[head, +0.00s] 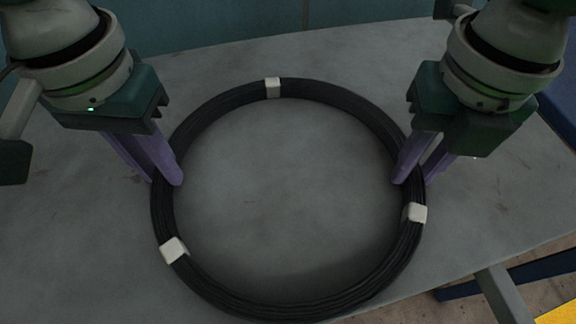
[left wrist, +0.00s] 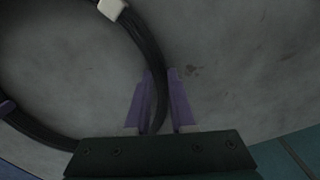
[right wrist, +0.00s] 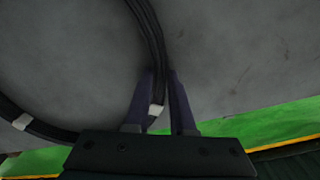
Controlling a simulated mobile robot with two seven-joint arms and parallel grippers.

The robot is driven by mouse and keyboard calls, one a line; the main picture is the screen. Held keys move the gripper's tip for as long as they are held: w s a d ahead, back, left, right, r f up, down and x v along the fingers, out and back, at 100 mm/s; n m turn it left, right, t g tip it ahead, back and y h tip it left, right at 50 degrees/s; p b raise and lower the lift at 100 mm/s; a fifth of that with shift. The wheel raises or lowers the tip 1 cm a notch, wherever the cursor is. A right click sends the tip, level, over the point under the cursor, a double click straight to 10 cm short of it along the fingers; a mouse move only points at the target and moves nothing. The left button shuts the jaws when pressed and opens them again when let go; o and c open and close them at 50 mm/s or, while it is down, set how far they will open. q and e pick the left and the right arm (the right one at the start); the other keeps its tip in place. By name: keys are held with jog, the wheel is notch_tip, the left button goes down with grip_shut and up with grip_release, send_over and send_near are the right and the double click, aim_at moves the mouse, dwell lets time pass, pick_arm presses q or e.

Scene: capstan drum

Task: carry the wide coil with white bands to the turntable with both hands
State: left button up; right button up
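The wide black coil (head: 273,304) with white bands forms a large flat ring over the grey table. Three white bands show, at its far side (head: 273,87), near left (head: 173,250) and right (head: 414,212). My left gripper (head: 165,183) straddles the left side of the ring, one finger inside and one outside. In the left wrist view the coil strand (left wrist: 158,85) fills the gap between its fingers. My right gripper (head: 412,181) is shut the same way on the right side, just beyond a band. Whether the coil touches the table is unclear. I cannot make out the turntable.
The grey table (head: 270,180) is bare inside and around the ring. Its near edge runs close below the coil. Blue framing (head: 510,278) and a yellow patch (head: 560,314) lie at the lower right. Green and yellow floor areas (right wrist: 275,125) show in the right wrist view.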

pick_arm(q)
grip_shut()
pick_arm(e)
grip_shut()
pick_arm(q)
jog(key=shift+r, duration=0.1)
pick_arm(e)
jog(key=shift+r, duration=0.1)
dwell(0.5)
